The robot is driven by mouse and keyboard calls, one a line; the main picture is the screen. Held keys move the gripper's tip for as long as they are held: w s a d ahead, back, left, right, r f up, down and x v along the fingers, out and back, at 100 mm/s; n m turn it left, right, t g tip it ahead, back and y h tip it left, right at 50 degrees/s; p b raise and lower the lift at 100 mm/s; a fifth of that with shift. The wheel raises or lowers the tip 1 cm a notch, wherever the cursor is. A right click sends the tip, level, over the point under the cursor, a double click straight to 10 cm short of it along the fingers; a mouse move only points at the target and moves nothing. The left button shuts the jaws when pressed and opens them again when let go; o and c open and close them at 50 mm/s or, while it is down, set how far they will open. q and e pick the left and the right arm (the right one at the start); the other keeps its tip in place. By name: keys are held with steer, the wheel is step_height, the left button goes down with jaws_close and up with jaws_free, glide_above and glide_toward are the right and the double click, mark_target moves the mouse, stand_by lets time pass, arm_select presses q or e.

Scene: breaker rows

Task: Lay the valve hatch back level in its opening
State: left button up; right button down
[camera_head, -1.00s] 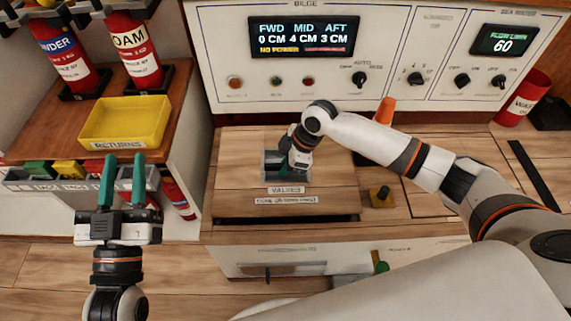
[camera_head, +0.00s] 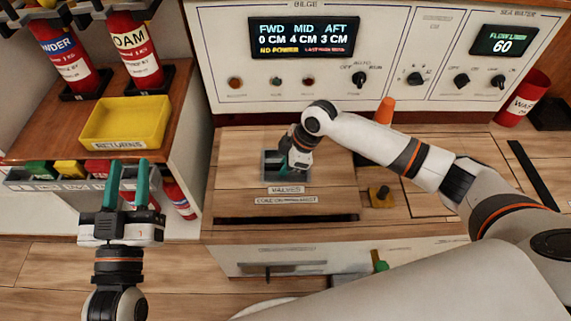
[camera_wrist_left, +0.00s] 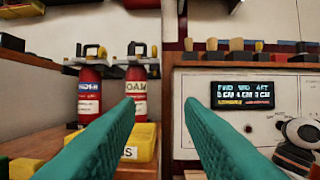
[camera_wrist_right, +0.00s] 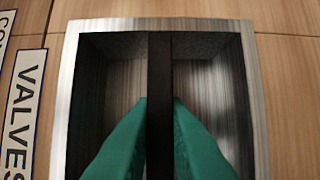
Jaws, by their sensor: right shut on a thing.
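The valve hatch (camera_head: 235,190) is a wooden panel labelled VALVES in the counter top. A dark gap (camera_head: 285,218) runs along its front edge, and it looks nearly level with the counter. Its recessed metal pull cup (camera_head: 267,165) also shows in the right wrist view (camera_wrist_right: 250,90), with a dark bar (camera_wrist_right: 159,75) across it. My right gripper (camera_head: 283,171) reaches down into the cup, its teal fingers shut on the bar from both sides. My left gripper (camera_head: 129,170) is open and empty, in front of the left cabinet and away from the hatch.
A yellow returns tray (camera_head: 125,138) and extinguishers (camera_head: 135,50) stand on the left cabinet. The bilge panel (camera_head: 300,85) rises behind the counter. An orange cone (camera_head: 385,111) and a yellow block with a dark knob (camera_head: 381,196) are right of the hatch.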

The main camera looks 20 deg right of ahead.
arm_select(q)
steer(key=shift+w+a+f+g, duration=0.1)
steer(key=shift+w+f+g, duration=0.15)
steer(key=shift+f+g, duration=0.45)
arm_select(e)
steer(key=shift+w+r, duration=0.1)
steer(key=shift+r, duration=0.05)
stand_by(0.3)
arm_select(q)
steer(key=shift+f+y+p, duration=0.25)
steer(key=shift+y+p, duration=0.05)
steer(key=shift+f, duration=0.1)
steer(key=shift+s+r, duration=0.1)
steer(key=shift+r, duration=0.1)
arm_select(e)
steer(key=shift+f, duration=0.25)
